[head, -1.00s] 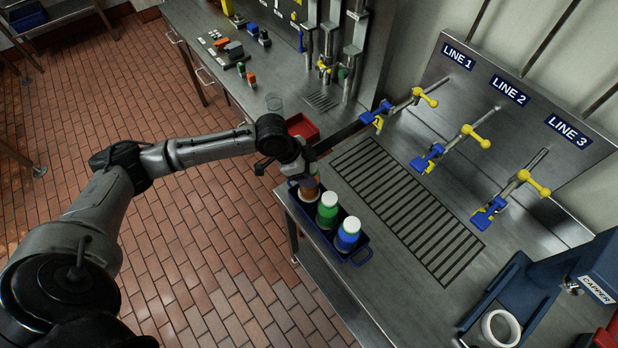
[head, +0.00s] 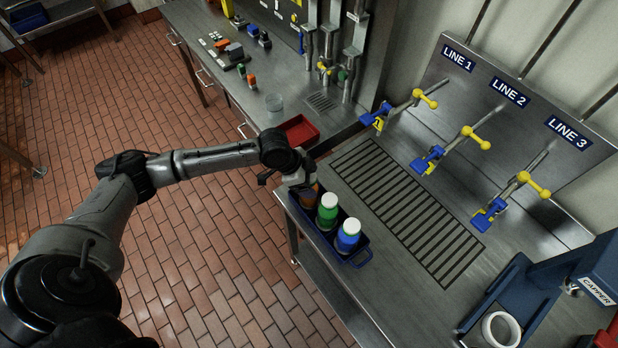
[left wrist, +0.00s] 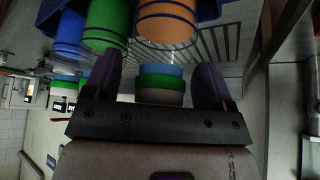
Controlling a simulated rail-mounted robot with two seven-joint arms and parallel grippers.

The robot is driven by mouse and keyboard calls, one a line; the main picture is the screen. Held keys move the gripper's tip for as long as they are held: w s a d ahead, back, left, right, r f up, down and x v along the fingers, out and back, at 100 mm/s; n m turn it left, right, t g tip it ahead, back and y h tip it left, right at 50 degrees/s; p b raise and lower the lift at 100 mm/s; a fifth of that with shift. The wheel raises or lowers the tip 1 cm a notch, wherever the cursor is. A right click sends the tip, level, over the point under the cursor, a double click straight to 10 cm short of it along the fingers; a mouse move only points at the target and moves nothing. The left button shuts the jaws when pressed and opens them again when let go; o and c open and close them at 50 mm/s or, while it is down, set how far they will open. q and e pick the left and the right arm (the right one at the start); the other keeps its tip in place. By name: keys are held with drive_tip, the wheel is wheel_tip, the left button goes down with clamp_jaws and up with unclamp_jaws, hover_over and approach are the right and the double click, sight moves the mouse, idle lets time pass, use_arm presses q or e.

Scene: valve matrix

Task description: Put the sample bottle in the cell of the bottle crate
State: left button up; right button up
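The blue bottle crate (head: 325,240) stands at the counter's left edge. A green bottle with a white cap (head: 328,208) and a blue one with a white cap (head: 347,236) stand in it. An orange bottle with dark blue rings (left wrist: 167,24) is at the crate's far end, mostly hidden by my left gripper in the head view. My left gripper (left wrist: 158,82) is open at this bottle, its fingers wide apart. A small blue, green and grey banded thing (left wrist: 161,84) shows between the fingers, with gaps on both sides. My right gripper is out of view.
A slotted drain (head: 405,208) lies right of the crate, below three valve lines. The capper (head: 560,275) and a white ring (head: 501,329) are at front right.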

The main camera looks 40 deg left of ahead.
use_arm(q)
drive_tip(key=shift+o, duration=0.8)
drive_tip(key=shift+r, duration=0.25)
drive_tip(key=v, duration=1.2)
drive_tip(key=s+d+f+n, duration=0.1)
drive_tip(key=s+d+f, duration=1.05)
drive_tip(key=d, duration=0.25)
drive_tip(key=s+f+n+y, duration=0.3)
drive_tip(key=s+n, duration=0.4)
drive_tip(key=s, duration=0.4)
drive_tip(key=shift+s+a+y, duration=0.2)
drive_tip(key=shift+a+y, duration=0.3)
drive_tip(key=shift+y, duration=0.2)
